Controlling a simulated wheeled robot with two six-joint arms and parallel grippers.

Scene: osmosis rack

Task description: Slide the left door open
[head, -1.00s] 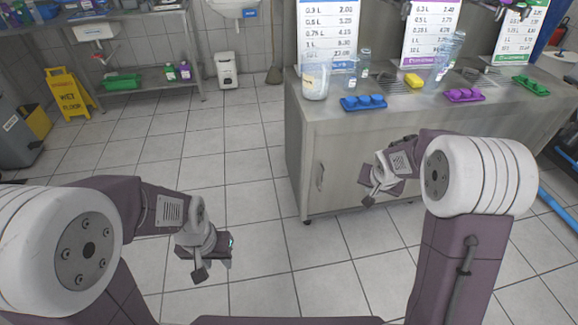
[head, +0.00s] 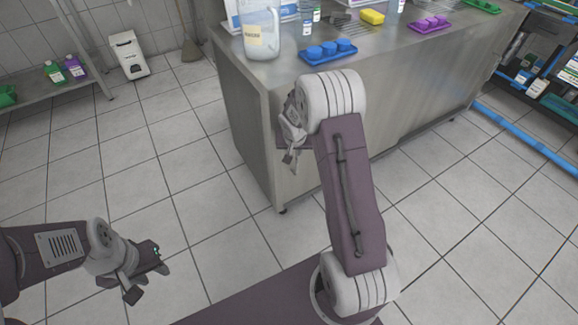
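A metal counter cabinet (head: 243,115) stands in the middle of the head view. Its front face (head: 302,182) is largely covered by my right arm, and the left door's handle is hidden. I cannot see whether the door stands open. My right gripper (head: 290,150) is near the left front corner of the cabinet, partly hidden behind its own arm; contact and finger opening cannot be made out. My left gripper (head: 147,278) is low at the left, over the tiled floor and away from the cabinet. Nothing shows in it, and its finger opening is unclear.
On the counter top are a clear jug (head: 262,36), a blue tray (head: 327,51), a yellow sponge (head: 372,17) and a purple tray (head: 430,24). A white bin (head: 129,54) stands at the back left. A blue pipe (head: 525,138) runs along the floor at right. Floor left of the cabinet is clear.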

